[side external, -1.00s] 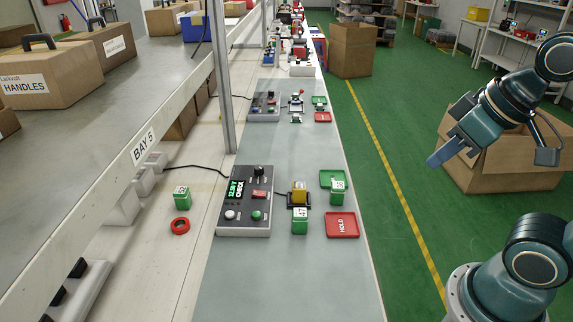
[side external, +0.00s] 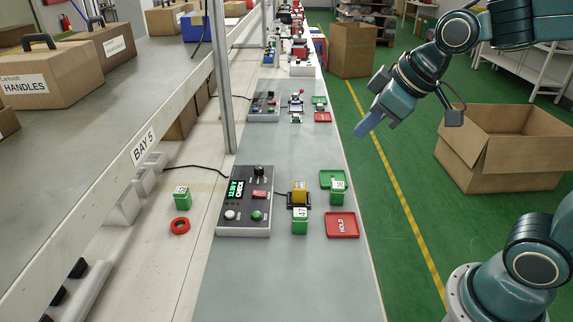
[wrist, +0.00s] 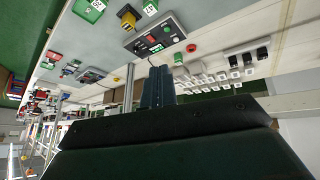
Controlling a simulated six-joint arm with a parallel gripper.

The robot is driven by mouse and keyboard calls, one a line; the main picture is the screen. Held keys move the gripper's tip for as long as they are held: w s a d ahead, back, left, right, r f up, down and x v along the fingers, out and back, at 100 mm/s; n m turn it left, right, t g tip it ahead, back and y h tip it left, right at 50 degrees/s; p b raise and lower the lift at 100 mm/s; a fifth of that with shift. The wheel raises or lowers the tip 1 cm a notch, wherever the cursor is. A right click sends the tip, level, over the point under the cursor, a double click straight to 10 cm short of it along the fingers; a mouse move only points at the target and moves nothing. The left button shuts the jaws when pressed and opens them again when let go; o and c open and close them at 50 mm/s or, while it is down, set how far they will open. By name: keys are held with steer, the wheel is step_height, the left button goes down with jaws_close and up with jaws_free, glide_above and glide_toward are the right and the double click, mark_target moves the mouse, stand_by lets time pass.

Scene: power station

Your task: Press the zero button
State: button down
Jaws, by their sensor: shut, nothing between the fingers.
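The control box (side external: 245,201) stands on the grey bench with a lit green display (side external: 235,189), a black knob (side external: 259,171), a red rocker switch (side external: 260,195), a white button (side external: 230,215) and a green button (side external: 256,216). Their labels are too small to read, so I cannot tell which button is zero. My gripper (side external: 364,128) is shut and empty, in the air beyond the bench's right edge, apart from the box. In the wrist view the shut fingers (wrist: 157,80) point toward the box (wrist: 155,37).
A yellow block (side external: 299,192) sits in a black holder right of the box. Green blocks (side external: 300,222), a red HOLD tray (side external: 341,225) and a green tray (side external: 330,178) are nearby. A red ring (side external: 180,226) lies left. A metal post (side external: 223,90) rises behind the box.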

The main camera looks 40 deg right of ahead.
steer(key=w+a+f+n, duration=0.2)
steer(key=w+n, duration=0.1)
steer(key=w, duration=0.5)
steer(key=n+t+y, duration=0.2)
steer(key=n+y, duration=0.1)
steer(key=n, duration=0.4)
glide_above(234, 214)
step_height(234, 214, down, 20)
steer(key=shift+a+r, duration=0.15)
steer(key=shift+f, duration=4.35)
